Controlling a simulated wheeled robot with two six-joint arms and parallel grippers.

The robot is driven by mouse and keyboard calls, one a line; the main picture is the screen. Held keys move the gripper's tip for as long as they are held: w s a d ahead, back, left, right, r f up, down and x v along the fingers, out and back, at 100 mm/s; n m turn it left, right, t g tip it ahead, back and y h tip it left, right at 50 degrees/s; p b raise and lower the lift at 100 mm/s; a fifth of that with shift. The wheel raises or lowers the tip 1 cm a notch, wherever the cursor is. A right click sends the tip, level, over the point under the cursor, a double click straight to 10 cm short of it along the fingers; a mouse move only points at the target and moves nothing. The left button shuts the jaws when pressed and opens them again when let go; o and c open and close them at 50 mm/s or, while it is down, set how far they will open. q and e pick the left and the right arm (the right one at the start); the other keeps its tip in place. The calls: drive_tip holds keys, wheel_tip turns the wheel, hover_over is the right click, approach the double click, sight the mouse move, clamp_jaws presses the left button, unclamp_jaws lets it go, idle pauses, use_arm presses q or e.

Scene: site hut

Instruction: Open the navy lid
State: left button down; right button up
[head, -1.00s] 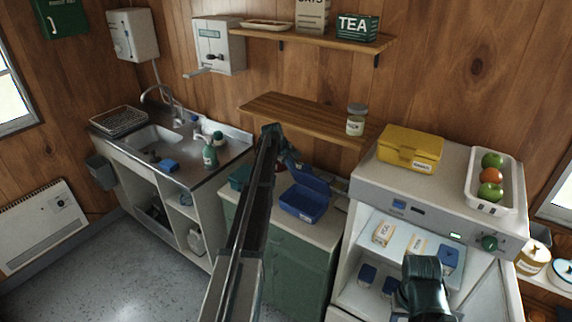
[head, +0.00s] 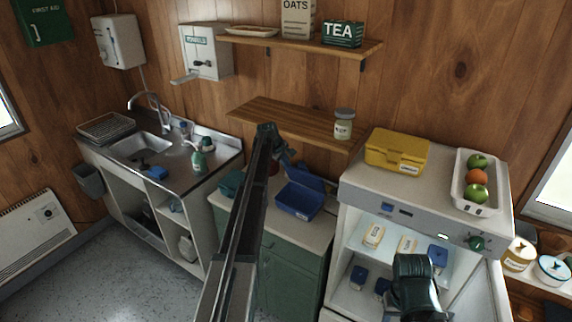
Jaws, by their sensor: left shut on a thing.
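The navy box (head: 294,204) stands on the green cabinet's worktop, in the middle of the head view. Its navy lid (head: 305,178) is raised and stands tilted up at the back. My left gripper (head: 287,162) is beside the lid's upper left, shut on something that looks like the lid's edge. Its fingertips are small and partly hidden behind my left arm.
A teal box (head: 231,183) sits left of the navy box, partly behind my arm. A wooden shelf (head: 285,120) with a jar (head: 343,125) overhangs behind. The white appliance (head: 350,185) with a yellow box (head: 397,151) on top stands close on the right.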

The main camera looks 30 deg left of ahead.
idle(0.7)
use_arm(q)
drive_tip(key=c, duration=1)
unclamp_jaws()
drive_tip(key=p+v, duration=1.2)
drive_tip(key=v, duration=0.2)
drive_tip(key=shift+s+f, duration=0.1)
